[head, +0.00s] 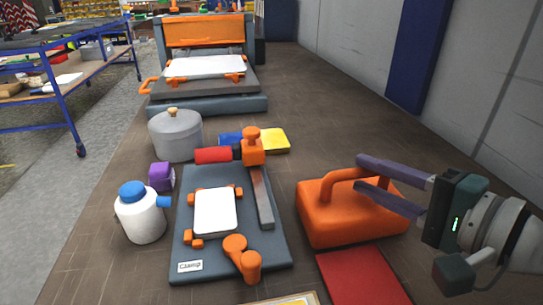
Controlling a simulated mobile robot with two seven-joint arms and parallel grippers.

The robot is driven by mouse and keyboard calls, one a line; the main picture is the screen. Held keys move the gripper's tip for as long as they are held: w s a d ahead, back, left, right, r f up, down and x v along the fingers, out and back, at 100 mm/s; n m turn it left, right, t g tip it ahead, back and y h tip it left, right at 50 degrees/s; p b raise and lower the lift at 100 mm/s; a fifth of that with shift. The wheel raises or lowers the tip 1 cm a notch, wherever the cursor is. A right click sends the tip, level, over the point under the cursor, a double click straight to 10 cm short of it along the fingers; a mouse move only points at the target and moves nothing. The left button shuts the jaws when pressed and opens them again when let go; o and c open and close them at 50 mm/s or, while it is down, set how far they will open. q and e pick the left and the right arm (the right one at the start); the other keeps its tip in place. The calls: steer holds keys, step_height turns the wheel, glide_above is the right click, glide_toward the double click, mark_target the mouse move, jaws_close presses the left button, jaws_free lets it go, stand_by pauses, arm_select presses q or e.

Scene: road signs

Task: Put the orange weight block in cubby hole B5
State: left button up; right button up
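The orange weight block (332,222) sits on the dark table right of centre, with a loop handle (337,177) on top. My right gripper (361,172) comes in from the right over the block. Its two purple-grey fingers are spread apart, with the handle seen at the gap between their tips. I cannot tell whether either finger touches the handle. No cubby holes show in this view. My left gripper is not in view.
A clamp board (186,256) with an orange-headed hammer (253,150) lies left of the block. A red mat (362,278) lies in front. A white bottle (141,220), purple cube (161,177), grey pot (176,135) and press (206,90) stand farther left and back. The table behind the block is clear.

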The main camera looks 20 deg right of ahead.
steer(key=shift+x, duration=1.1)
jaws_close()
stand_by(0.5)
steer(key=shift+r, duration=0.15)
